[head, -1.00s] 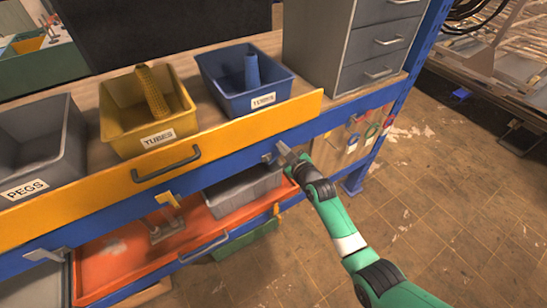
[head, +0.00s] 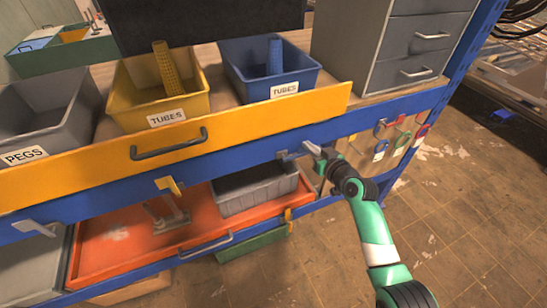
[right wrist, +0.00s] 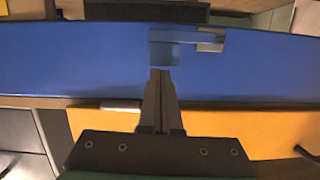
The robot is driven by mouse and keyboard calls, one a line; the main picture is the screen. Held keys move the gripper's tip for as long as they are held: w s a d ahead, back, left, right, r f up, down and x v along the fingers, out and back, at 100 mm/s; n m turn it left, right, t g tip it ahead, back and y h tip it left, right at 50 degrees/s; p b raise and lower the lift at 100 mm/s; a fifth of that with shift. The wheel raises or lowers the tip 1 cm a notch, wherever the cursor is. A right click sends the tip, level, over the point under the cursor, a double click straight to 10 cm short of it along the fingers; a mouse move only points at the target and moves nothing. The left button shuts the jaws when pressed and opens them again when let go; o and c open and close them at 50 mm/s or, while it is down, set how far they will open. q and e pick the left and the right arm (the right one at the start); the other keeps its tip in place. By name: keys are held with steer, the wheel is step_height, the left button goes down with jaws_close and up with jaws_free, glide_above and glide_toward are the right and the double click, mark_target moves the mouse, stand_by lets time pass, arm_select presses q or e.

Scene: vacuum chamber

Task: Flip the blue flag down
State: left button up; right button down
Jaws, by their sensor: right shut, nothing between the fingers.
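A small blue flag (head: 283,155) with a grey end is mounted on the front of the long blue beam, below the yellow drawer front. In the right wrist view the blue flag (right wrist: 175,52) is an L-shaped piece whose grey end points to the right. My right gripper (head: 314,151) is at the beam just right of the flag. In the wrist view its fingers (right wrist: 161,75) are shut and empty, with the tips at the flag's lower edge; I cannot tell whether they touch. My left gripper is not in view.
A yellow flag (head: 169,185) and a grey flag (head: 36,228) sit farther left on the blue beam (head: 225,162). The yellow drawer front (head: 70,182) with a handle is above. An orange tray (head: 112,240) is below. Hooks with coloured rings (head: 381,128) hang at the right.

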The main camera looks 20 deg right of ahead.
stand_by(0.5)
steer(key=s+r+p, duration=0.6)
steer(key=s+p, duration=0.1)
steer(key=s, duration=0.2)
steer(key=shift+s+r, duration=0.2)
steer(key=shift+s, duration=0.15)
steer(key=shift+a, duration=0.15)
